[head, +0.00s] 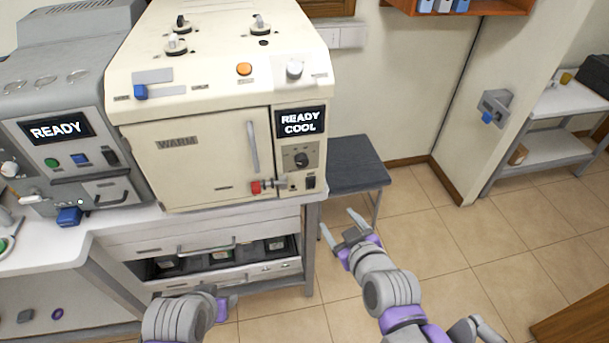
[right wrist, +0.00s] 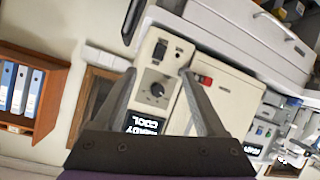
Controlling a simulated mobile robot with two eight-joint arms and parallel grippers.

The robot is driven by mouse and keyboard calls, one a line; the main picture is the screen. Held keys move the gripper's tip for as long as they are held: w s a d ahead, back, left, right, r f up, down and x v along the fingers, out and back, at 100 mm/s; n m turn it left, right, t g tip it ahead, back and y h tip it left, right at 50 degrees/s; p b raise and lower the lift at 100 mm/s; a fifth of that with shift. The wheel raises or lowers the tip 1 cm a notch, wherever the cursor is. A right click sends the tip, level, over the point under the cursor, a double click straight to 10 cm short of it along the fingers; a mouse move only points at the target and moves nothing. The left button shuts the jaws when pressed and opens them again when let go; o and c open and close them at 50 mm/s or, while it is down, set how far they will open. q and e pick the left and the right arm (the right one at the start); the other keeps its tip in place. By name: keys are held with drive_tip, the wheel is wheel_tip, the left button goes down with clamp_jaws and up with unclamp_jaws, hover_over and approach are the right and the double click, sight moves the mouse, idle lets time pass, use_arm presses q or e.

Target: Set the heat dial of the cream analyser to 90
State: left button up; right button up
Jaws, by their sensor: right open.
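The cream analyser (head: 215,100) stands on the bench, with a shut door marked WARM. Its screen (head: 300,122) reads READY COOL. The dark heat dial (head: 301,159) sits on the panel below the screen; it also shows in the right wrist view (right wrist: 157,90), between my fingers but farther off. I cannot read its setting. My right gripper (head: 341,224) is open and empty, in front of and below the dial, apart from the analyser. It also shows open in the right wrist view (right wrist: 158,75). My left arm shows at the bottom; its fingertips are not clearly visible.
A red-ended latch (head: 257,187) and a dark switch (head: 310,182) sit close to the dial. A grey analyser (head: 60,110) reading READY stands at left. A dark stool (head: 356,163) stands right of the bench. The tiled floor (head: 440,235) at right is clear.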

sight(303, 164)
drive_tip(key=w+a+r+n+t, duration=0.1)
drive_tip(key=w+a, duration=0.1)
drive_tip(key=w, duration=0.3)
drive_tip(key=w+a+n+t, duration=0.1)
drive_tip(key=w+a+t, duration=0.1)
drive_tip(key=w+a, duration=0.1)
drive_tip(key=w+a+r+n+t+y, duration=0.1)
drive_tip(key=w+a+t, duration=0.1)
drive_tip(key=w, duration=0.4)
drive_tip(key=shift+w+a+r+b, duration=0.3)
drive_tip(key=shift+a+r+b, duration=0.05)
use_arm(q)
drive_tip(key=shift+s+f, duration=0.2)
drive_tip(key=shift+f, duration=0.45)
drive_tip(key=shift+s+f, duration=0.2)
drive_tip(key=shift+f, duration=0.4)
use_arm(e)
clamp_jaws()
